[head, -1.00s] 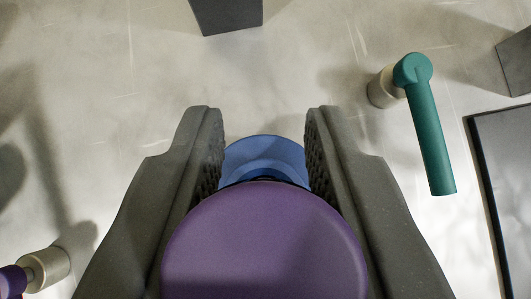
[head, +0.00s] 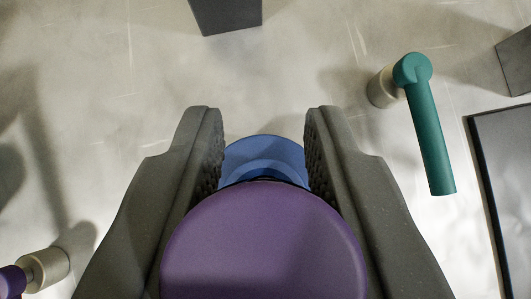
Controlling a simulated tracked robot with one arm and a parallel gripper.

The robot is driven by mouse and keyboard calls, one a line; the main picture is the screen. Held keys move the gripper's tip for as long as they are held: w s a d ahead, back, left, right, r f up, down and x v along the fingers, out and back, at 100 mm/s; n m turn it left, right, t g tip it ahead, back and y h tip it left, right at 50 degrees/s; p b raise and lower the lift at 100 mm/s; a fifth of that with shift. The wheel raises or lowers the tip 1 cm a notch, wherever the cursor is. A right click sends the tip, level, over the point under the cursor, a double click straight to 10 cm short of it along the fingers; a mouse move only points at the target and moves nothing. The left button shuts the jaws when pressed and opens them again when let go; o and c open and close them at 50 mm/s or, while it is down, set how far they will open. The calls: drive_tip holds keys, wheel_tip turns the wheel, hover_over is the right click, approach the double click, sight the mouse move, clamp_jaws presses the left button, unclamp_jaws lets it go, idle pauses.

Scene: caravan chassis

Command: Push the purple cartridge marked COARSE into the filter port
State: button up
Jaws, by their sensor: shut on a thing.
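A purple cartridge (head: 264,240) shows its round, plain end close to the camera. My gripper (head: 264,150) is shut on it, with one dark ridged finger on each side. A blue ring-shaped part (head: 263,152) shows just beyond the cartridge, between the fingertips, against the pale wall. It looks like the filter port, and the cartridge lines up with it. The cartridge hides the lower part of the ring, so I cannot tell how deep it sits in it. No COARSE marking is visible from here.
A teal lever handle (head: 430,140) on a pale round stub hangs at the right. A dark-framed panel (head: 508,190) is at the right edge. Dark grey blocks sit at the top (head: 227,14) and upper right (head: 516,62). A purple-ended pale knob (head: 44,270) is at lower left.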

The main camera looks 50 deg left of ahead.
drive_tip(key=shift+f+b, duration=1.6)
drive_tip(key=shift+f, duration=0.45)
drive_tip(key=o, duration=1.1)
drive_tip(key=shift+r, duration=0.1)
drive_tip(key=p+v, duration=0.1)
drive_tip(key=v, duration=1.2)
drive_tip(key=shift+s+d+r, duration=0.15)
drive_tip(key=shift+s+d, duration=0.05)
